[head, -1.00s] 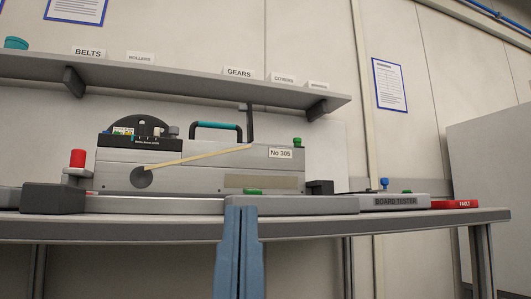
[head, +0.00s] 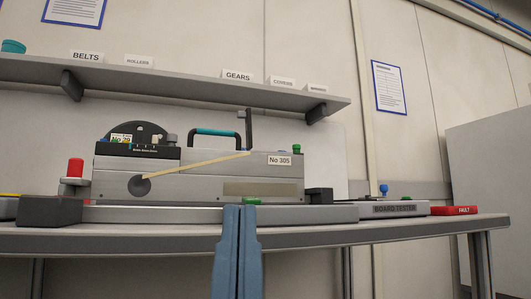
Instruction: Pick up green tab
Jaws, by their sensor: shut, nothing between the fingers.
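A small green tab (head: 252,201) shows low at the front of the grey feeder unit (head: 215,165), just behind my fingertips and partly hidden by them. A second green piece (head: 296,149) sits on top of the feeder's right end, and I cannot tell which one the task names. My gripper (head: 240,207) points upward at the bench's front edge. Its two blue fingers are together with nothing between them. I cannot tell from this low angle how far its tips are from the lower tab.
A red knob (head: 75,168) and a dark block (head: 50,211) stand at the left. The board tester (head: 394,209) and a red fault block (head: 454,211) are at the right. A labelled shelf (head: 180,82) hangs above the bench (head: 330,232).

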